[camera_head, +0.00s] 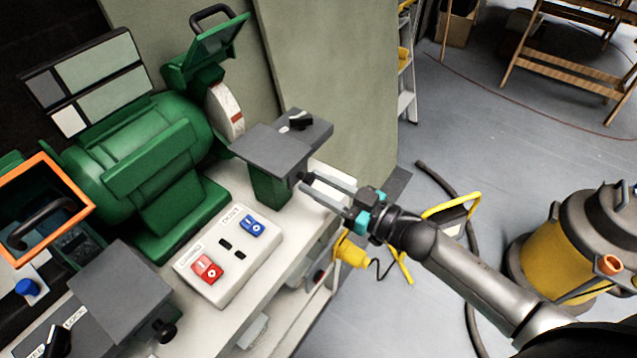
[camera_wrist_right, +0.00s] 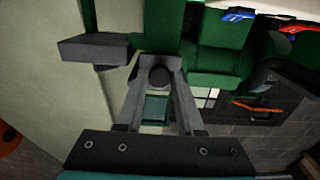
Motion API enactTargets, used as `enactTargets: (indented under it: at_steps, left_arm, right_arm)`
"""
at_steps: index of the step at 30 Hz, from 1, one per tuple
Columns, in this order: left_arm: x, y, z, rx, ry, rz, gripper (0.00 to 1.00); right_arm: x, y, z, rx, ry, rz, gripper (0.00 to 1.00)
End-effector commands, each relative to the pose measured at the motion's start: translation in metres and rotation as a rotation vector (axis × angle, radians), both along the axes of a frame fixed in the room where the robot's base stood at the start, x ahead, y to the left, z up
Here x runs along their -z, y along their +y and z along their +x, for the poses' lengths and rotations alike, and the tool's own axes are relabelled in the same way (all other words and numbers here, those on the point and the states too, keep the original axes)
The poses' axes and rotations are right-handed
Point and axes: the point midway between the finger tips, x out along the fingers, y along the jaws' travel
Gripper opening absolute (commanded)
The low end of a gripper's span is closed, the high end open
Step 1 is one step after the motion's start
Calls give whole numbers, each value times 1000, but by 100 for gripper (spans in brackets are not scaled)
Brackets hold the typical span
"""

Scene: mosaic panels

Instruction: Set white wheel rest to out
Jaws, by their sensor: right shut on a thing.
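The white wheel rest (camera_head: 262,145) is a flat dark grey plate on a green post, in front of the white grinding wheel (camera_head: 226,110) of the green bench grinder (camera_head: 150,150). A black lever sits on top of the plate. My right gripper (camera_head: 309,184) comes in from the right, with its fingertips at a dark knob (camera_head: 303,177) on the rest's near right side. In the right wrist view the fingers close around this round knob (camera_wrist_right: 159,77), and the plate's edge (camera_wrist_right: 95,49) shows beside it. My left gripper is out of view.
A switch box (camera_head: 228,256) with red and blue switches stands on the bench. A second grey rest (camera_head: 135,287) is at the lower left, by an orange-framed guard (camera_head: 72,187). A yellow vacuum (camera_head: 560,245) stands on the floor at right.

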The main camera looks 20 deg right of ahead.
Motion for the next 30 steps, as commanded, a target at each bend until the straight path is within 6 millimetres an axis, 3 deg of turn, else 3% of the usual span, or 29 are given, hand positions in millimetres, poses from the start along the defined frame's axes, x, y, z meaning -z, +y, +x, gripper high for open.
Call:
enactTargets:
  at_steps: [9,17,18,25,30]
  left_arm:
    - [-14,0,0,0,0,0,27]
    - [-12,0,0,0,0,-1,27]
    - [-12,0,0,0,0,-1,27]
    - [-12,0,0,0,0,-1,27]
    - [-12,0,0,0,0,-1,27]
  right_arm:
    - [-1,-12,-15,0,3,-1,0]
    - [1,-13,-17,-1,0,-1,0]
    - [1,-13,-17,-1,0,-1,39]
    - [0,-13,-16,0,1,-1,65]
    - [0,-13,-16,0,0,0,66]
